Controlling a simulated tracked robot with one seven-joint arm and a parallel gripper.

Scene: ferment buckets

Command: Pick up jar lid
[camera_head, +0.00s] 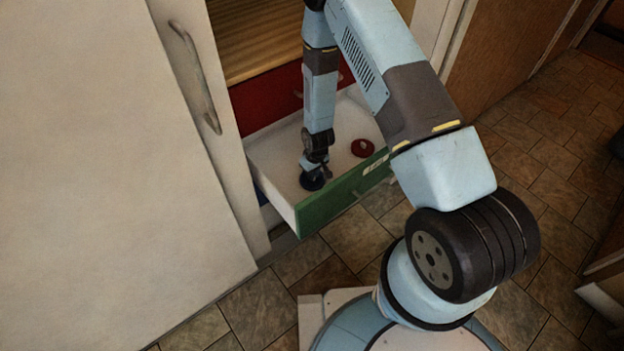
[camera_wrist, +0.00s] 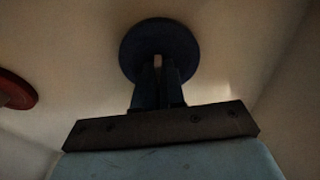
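A dark blue round jar lid (camera_head: 311,181) lies in the open white drawer, near its green front. In the wrist view the lid (camera_wrist: 160,38) is straight ahead of my gripper. My gripper (camera_head: 319,173) reaches down into the drawer over the lid. In the wrist view my gripper's fingers (camera_wrist: 159,72) are close together at the lid's middle, with a small pale part between the tips, which looks like the lid's knob. The fingers hide part of the lid. I cannot tell whether the lid is clear of the drawer floor.
A dark red lid (camera_head: 362,148) lies to the right in the same drawer (camera_head: 272,160); it also shows at the left of the wrist view (camera_wrist: 14,90). The green drawer front (camera_head: 335,197) and side walls stand close around my gripper. A red drawer front (camera_head: 268,100) is behind.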

